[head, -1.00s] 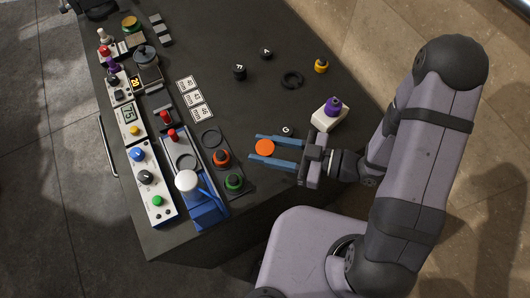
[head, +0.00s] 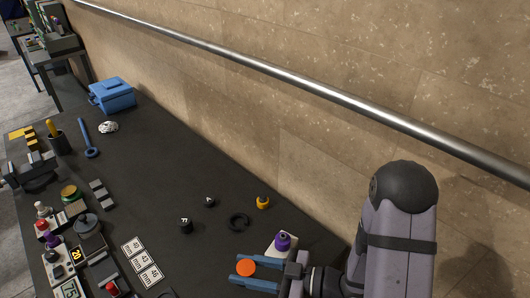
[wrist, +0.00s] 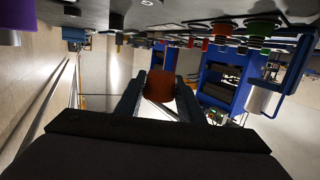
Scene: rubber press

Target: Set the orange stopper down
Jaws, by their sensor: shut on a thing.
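The orange stopper (head: 246,267) is between the two blue fingers of my gripper (head: 237,270), near the bottom of the head view. My gripper is shut on it. In the wrist view the stopper (wrist: 160,86) sits between the dark fingers. I cannot tell how far it is above the dark table (head: 165,195). A white block (head: 278,251) with a purple stopper (head: 283,240) stands close behind my gripper in the head view.
A yellow piece (head: 262,203), a black ring (head: 238,222) and small black pieces (head: 186,225) lie behind. Number cards (head: 142,263) and devices are at left. A blue box (head: 113,96) is farther back.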

